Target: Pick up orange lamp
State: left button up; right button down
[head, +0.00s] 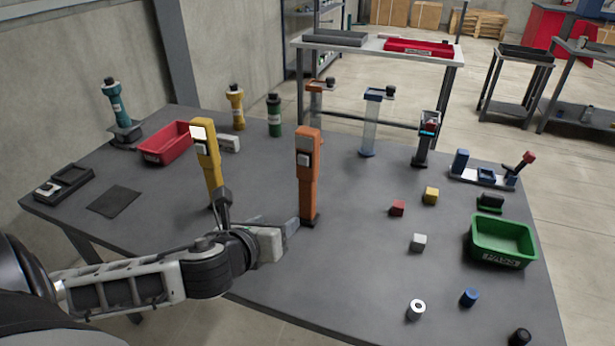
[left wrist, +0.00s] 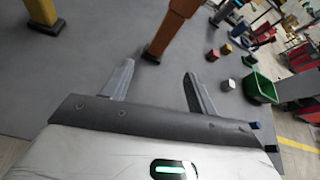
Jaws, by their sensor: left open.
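The orange lamp (head: 308,182) stands upright on the grey table, right of a similar yellow lamp (head: 208,165). My left gripper (head: 292,226) is close to the orange lamp's lower part, on its left and near side. In the left wrist view the two fingers (left wrist: 158,82) are spread apart with nothing between them. The orange lamp (left wrist: 172,25) rises just beyond the fingers, with its dark base on the table. The yellow lamp's foot (left wrist: 45,14) shows at the upper left. My right gripper is not in view.
A green bin (head: 502,240) stands at the right, with small cubes (head: 397,208) and cylinders (head: 416,309) near it. A red bin (head: 166,143) and coloured bottles stand at the back left. The table between the orange lamp and the cubes is clear.

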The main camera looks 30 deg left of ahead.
pick_arm(q)
jog(key=r+m, duration=0.1)
jog(key=m, duration=0.2)
send_near(305, 193)
jog(key=shift+t, duration=0.4)
jog(key=x, duration=0.3)
jog(key=f+x, duration=0.1)
jog(key=x, duration=0.2)
jog(key=shift+s+a, duration=0.15)
jog(key=shift+a, duration=0.05)
jog(key=shift+x, duration=2.8)
jog(key=shift+d, duration=0.15)
jog(key=c, duration=1.2)
jog(key=shift+r, duration=0.1)
grip_shut()
